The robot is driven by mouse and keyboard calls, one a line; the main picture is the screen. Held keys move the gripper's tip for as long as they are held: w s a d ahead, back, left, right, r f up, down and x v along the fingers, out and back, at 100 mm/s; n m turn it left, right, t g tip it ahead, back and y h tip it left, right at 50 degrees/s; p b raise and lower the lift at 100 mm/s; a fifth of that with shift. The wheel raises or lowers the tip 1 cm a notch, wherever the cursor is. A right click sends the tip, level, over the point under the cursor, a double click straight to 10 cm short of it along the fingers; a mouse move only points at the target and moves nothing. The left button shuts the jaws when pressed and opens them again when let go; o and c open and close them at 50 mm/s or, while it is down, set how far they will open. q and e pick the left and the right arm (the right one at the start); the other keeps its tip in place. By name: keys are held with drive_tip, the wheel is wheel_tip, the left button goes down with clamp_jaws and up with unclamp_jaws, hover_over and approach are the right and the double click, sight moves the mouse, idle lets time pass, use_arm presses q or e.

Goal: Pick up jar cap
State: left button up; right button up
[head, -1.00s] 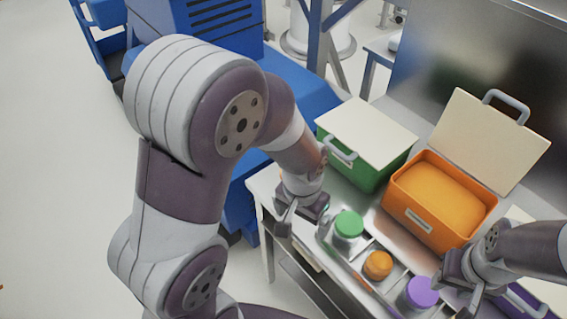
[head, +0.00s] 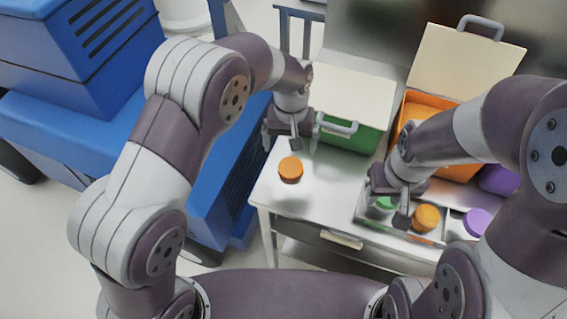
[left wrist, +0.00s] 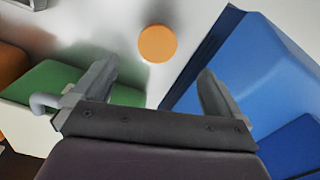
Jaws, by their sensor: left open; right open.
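An orange round jar cap (head: 290,169) sits on the bare left part of the metal table. In the left wrist view the orange disc (left wrist: 157,43) lies beyond my open fingers, roughly midway between them. My left gripper (head: 290,142) is open, empty and above and behind it, apart from it; it also shows in the left wrist view (left wrist: 157,88). A tray (head: 364,215) holds a green-topped jar (head: 384,204), an orange-topped one (head: 427,217) and a purple-topped one (head: 478,221). My right gripper (head: 388,209) is open over the green-topped jar, partly hiding it.
Blue machinery (head: 90,110) stands left of the table. The table around the cap is clear.

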sight(291, 166)
use_arm(q)
drive_tip(key=f, duration=0.3)
drive_tip(key=f+p, duration=0.1)
drive_tip(key=f, duration=0.2)
drive_tip(key=f+p, duration=0.1)
drive_tip(key=f, duration=0.2)
drive_tip(key=shift+w+d+f, duration=0.25)
drive_tip(key=shift+w+f, duration=0.1)
drive_tip(key=shift+f, duration=0.05)
drive_tip(key=shift+a+f, duration=0.1)
drive_tip(key=shift+f, duration=0.1)
drive_tip(key=c, duration=1.1)
